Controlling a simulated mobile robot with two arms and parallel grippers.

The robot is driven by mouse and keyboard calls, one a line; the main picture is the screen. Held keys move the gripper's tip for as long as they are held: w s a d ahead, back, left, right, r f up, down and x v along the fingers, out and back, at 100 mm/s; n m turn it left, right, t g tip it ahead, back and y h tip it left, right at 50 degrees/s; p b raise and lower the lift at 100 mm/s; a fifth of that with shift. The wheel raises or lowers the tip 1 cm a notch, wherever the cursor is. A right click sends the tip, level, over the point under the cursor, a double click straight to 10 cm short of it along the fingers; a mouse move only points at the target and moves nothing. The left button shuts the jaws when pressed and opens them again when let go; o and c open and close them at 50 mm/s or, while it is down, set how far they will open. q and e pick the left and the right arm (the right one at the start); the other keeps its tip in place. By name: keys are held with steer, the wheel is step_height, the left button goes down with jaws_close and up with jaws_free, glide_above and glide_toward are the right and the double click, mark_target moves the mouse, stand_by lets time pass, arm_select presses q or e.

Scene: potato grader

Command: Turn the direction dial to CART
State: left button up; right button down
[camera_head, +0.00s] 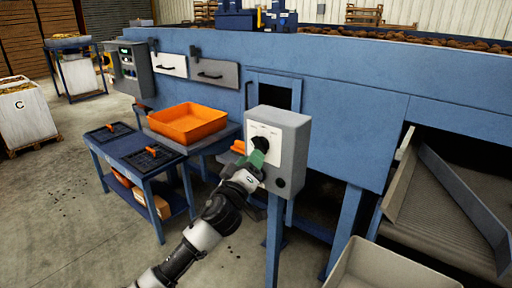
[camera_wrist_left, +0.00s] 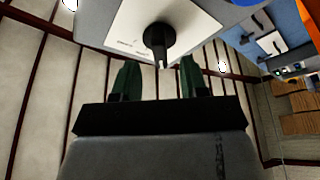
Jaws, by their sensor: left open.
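The direction dial is a black knob (camera_wrist_left: 158,38) on the white face plate (camera_wrist_left: 120,25) of a grey control box (camera_head: 290,124). In the head view the dial (camera_head: 261,143) is partly hidden by my left gripper (camera_head: 257,158). The labels around it are too small to read, so I cannot tell its setting. In the left wrist view my left gripper (camera_wrist_left: 158,75) has its two green fingers apart, with the dial ahead of the gap between them. Nothing is held. I cannot tell whether a finger touches the dial. My right gripper is not in view.
The control box stands on a blue post (camera_head: 273,240) before the large blue grader (camera_head: 345,110). An orange tray (camera_head: 187,108) and a blue side table (camera_head: 152,178) stand to the left. A grey chute (camera_head: 455,200) and a pale bin (camera_head: 345,275) are at the right.

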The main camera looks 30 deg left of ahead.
mark_target(259, 146)
arm_select(q)
steer(key=x, duration=0.3)
steer(key=shift+w+a+p, duration=0.1)
steer(key=shift+w+p, duration=0.25)
steer(key=shift+p, duration=0.05)
jaws_close()
